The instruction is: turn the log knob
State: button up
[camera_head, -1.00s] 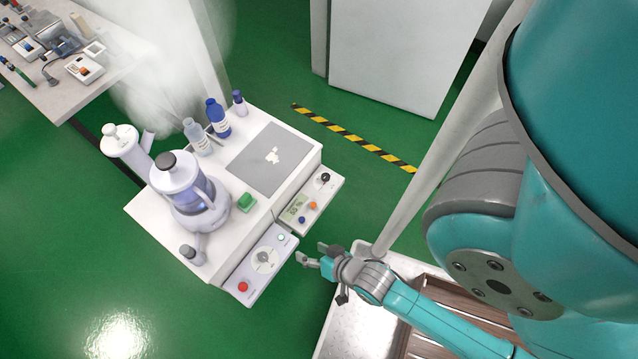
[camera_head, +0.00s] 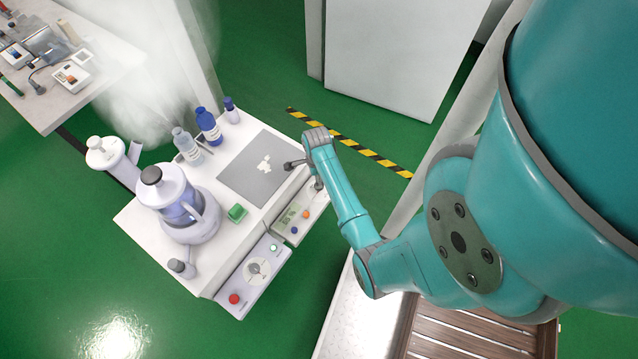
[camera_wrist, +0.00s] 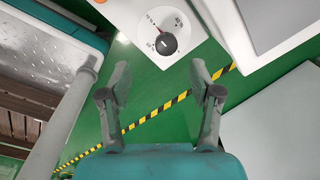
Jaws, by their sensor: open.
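A round black knob (camera_wrist: 166,43) with a white pointer line sits on a white dial panel (camera_wrist: 144,28) at the top middle of the wrist view. A label naming it as the log knob is not readable. My gripper (camera_wrist: 160,78) is open and empty, its fingers apart below the knob in that picture and not touching it. In the head view my gripper (camera_head: 304,174) hangs over the far end of the control box (camera_head: 311,208) and hides the knob there. A second box (camera_head: 238,286) nearby carries a grey dial (camera_head: 258,268) and a red button (camera_head: 234,299).
A grey plate (camera_head: 245,178) with white bits lies on the white bench beside the box. A glass vessel (camera_head: 184,207), bottles (camera_head: 208,126) and a green block (camera_head: 237,212) stand there too. Green floor with a striped tape (camera_head: 368,153) lies beyond.

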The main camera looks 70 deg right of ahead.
jog(key=shift+m, duration=0.7)
jog(key=f, duration=0.3)
jog(key=d+f, duration=0.1)
jog(key=f, duration=0.2)
jog(key=d+f, duration=0.1)
jog(key=f, duration=0.2)
jog(key=shift+s+d+f, duration=0.1)
jog(key=shift+d+f, duration=0.05)
jog(key=shift+f, duration=0.25)
jog(key=c, duration=1.2)
